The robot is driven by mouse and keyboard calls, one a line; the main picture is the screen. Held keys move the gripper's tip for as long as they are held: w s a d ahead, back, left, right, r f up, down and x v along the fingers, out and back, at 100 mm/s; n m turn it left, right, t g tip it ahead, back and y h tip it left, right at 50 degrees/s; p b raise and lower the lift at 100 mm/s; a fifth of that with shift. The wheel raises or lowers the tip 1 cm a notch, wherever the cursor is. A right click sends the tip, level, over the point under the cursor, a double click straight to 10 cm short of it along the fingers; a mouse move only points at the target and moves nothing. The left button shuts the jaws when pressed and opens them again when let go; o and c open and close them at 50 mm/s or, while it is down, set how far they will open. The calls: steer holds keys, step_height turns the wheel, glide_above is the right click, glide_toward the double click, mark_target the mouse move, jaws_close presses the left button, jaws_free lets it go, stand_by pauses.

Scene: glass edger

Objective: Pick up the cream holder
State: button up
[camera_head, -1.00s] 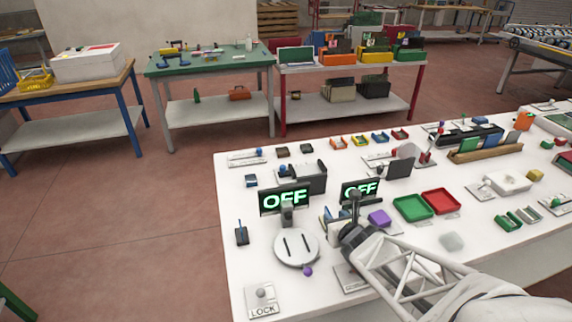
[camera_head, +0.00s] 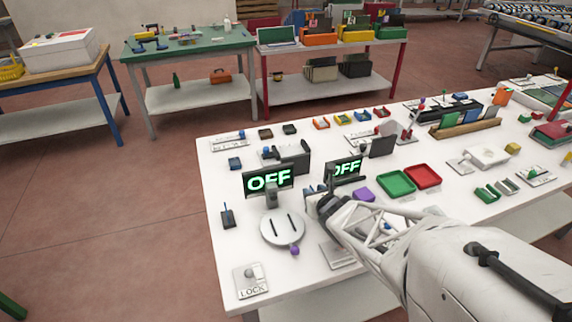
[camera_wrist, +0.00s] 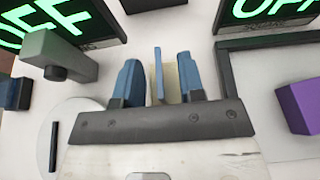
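The cream holder (camera_wrist: 171,82) is in the wrist view, between the two blue fingers of my gripper (camera_wrist: 160,80). A thin upright blue piece (camera_wrist: 158,72) stands at it, also between the fingers. My fingers are apart on either side; a gap shows at the left finger, and the right finger is very near the cream. I cannot tell whether it touches. The lower part of the holder is hidden by the gripper body. In the head view my gripper (camera_head: 324,203) is low over the white table, beside the OFF displays, and mostly covers the holder.
Two OFF displays (camera_head: 268,180) (camera_head: 346,168) stand close behind my gripper. A round slotted disc (camera_head: 283,228) is to the left, with a grey post (camera_head: 271,195) behind it. A purple block (camera_head: 363,194) and green tray (camera_head: 396,184) are to the right.

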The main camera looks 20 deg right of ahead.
jaws_close()
steer(key=shift+r, duration=0.1)
steer(key=shift+r, duration=4.95)
